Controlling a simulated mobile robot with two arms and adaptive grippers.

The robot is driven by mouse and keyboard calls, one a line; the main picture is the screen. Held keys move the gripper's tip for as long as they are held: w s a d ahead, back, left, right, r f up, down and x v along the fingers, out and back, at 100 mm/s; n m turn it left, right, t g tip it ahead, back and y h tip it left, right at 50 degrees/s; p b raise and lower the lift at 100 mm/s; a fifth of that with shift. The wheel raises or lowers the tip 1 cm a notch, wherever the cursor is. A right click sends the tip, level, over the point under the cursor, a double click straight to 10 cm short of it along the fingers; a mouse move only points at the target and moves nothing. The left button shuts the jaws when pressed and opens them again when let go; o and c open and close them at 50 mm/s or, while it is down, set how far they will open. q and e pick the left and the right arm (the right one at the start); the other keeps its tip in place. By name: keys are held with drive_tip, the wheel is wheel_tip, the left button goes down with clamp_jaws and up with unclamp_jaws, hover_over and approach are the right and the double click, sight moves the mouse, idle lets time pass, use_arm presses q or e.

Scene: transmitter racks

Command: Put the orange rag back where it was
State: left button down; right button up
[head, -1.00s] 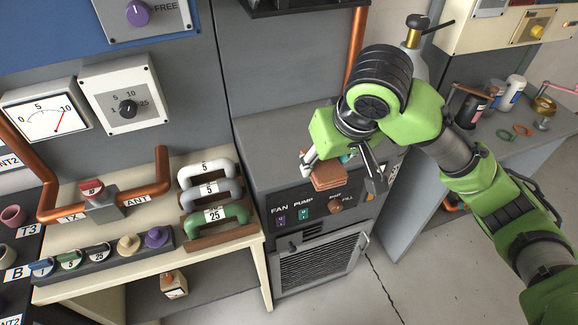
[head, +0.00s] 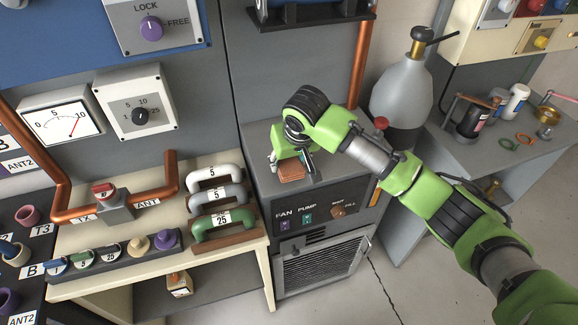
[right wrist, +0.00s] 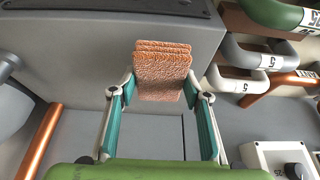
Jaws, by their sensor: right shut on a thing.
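The orange rag (head: 291,171) is a small folded, layered cloth. My right gripper (head: 290,158) is shut on it, above or at the top of the grey cabinet (head: 258,150) labelled FAN and PUMP. In the right wrist view the rag (right wrist: 162,75) sits between the two teal-padded fingers of the gripper (right wrist: 160,92), its stacked folds at the far end. I cannot tell whether the rag touches the cabinet top. My left gripper is not in view.
A grey gas bottle (head: 402,90) stands right of the cabinet, behind my right arm. A copper pipe (head: 360,65) rises at the cabinet's back. Left is a cream bench (head: 75,232) with green, grey and white handles. The right-hand bench (head: 470,150) holds jars and rings.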

sight(290, 166)
wheel_tip(290, 166, down, 2)
drive_tip(key=shift+f+p, duration=0.15)
drive_tip(key=shift+p, duration=0.5)
drive_tip(key=shift+f, duration=0.35)
drive_tip(key=shift+f, duration=0.15)
drive_tip(key=o, duration=1)
drive_tip(key=shift+s+r, duration=0.2)
drive_tip(key=shift+r, duration=0.4)
drive_tip(key=b+v, duration=0.2)
drive_tip(key=v, duration=0.9)
drive_tip(key=shift+d+r, duration=0.1)
